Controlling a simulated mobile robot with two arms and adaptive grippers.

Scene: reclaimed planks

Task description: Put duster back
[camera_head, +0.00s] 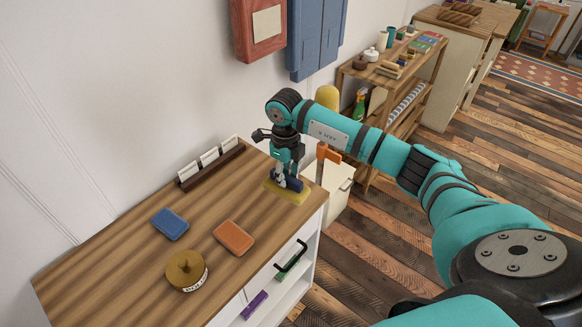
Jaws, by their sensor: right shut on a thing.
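A dark blue block, seemingly the duster (293,184), is at the back right corner of the wooden cabinet top (130,255). It is over a flat yellow pad (301,195); I cannot tell whether it rests on the pad or is just above it. My right gripper (281,179) points down and is shut on the dark blue block, hiding part of it. A flat blue pad (170,223) and a flat orange pad (234,237) lie apart from it on the cabinet top. My left gripper is not in view.
A brass-coloured round object (186,268) with a label stands near the front. A dark rack with white cards (210,160) is by the wall. Below the top, green (291,261) and purple (254,305) items show. A loaded shelf (395,85) stands behind my right arm.

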